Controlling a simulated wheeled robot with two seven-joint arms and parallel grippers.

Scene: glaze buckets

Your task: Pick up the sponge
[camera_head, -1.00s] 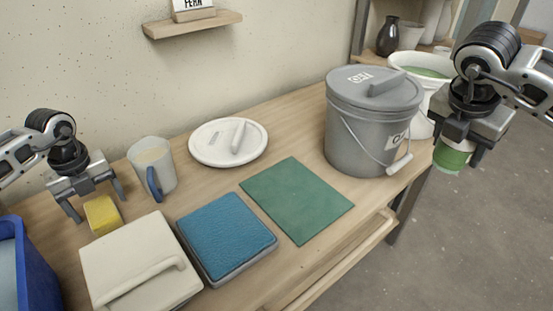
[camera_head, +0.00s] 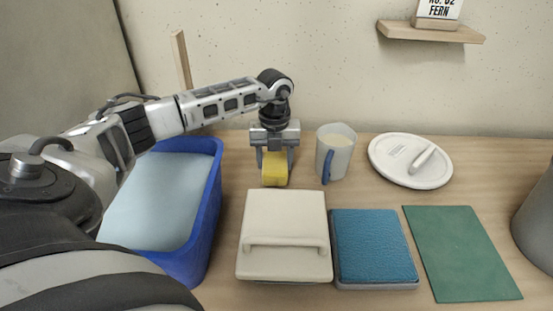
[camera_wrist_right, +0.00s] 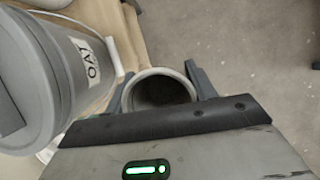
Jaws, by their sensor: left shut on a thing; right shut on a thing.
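The yellow sponge (camera_head: 275,173) is between the fingers of my left gripper (camera_head: 275,160) in the head view, left of the mug and behind the cream lid. My left gripper points down and is shut on it. I cannot tell whether the sponge still touches the table. My right gripper (camera_wrist_right: 160,84) is out of the head view. In the right wrist view its fingers are on both sides of a round open cup (camera_wrist_right: 160,77) with a dark inside, and it is shut on the cup.
A blue tub (camera_head: 213,190) stands left of the sponge, a grey mug (camera_head: 340,158) right of it. A cream lidded box (camera_head: 285,222), a blue pad (camera_head: 374,247), a green mat (camera_head: 460,252) and a white lid (camera_head: 395,172) lie around. A grey bucket (camera_wrist_right: 62,70) stands beside the right gripper.

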